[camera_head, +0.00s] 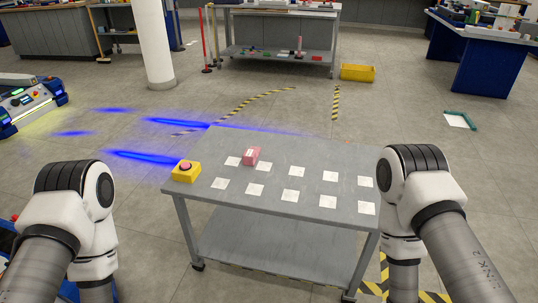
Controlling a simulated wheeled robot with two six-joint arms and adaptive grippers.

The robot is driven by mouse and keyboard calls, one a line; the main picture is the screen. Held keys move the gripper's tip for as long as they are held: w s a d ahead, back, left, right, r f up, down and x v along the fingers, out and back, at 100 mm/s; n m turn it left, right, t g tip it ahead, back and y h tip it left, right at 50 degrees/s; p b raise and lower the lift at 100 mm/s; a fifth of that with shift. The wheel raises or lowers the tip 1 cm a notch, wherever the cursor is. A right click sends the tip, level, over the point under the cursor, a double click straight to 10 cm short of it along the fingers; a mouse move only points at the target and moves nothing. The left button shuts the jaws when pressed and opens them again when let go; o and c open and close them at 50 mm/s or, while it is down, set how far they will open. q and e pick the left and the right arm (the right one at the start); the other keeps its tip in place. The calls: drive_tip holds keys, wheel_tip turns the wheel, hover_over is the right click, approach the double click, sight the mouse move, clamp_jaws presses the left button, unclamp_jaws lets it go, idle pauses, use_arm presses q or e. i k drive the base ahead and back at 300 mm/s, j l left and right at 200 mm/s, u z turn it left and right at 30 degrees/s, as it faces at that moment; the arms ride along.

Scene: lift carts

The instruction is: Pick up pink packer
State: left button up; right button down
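A small pink block (251,155), which looks like the pink packer, lies on the top of the grey cart (308,169), left of the middle, near a white square marker. No hand is near it. My two white arms stand at the left and right edges of the picture. Their upper joints show, but neither gripper is in view.
A yellow box with a red button (186,171) sits at the cart's left corner. Several white squares mark the otherwise clear cart top. Behind are a white pillar (153,45), a workbench (275,53) and a yellow bin (358,73). A blue-and-white machine (27,103) stands at far left.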

sight(250, 156)
drive_tip(key=i+l+z, duration=0.15)
drive_tip(key=i+l, duration=0.15)
drive_tip(key=i+l+z, duration=0.2)
drive_tip(key=i, duration=0.35)
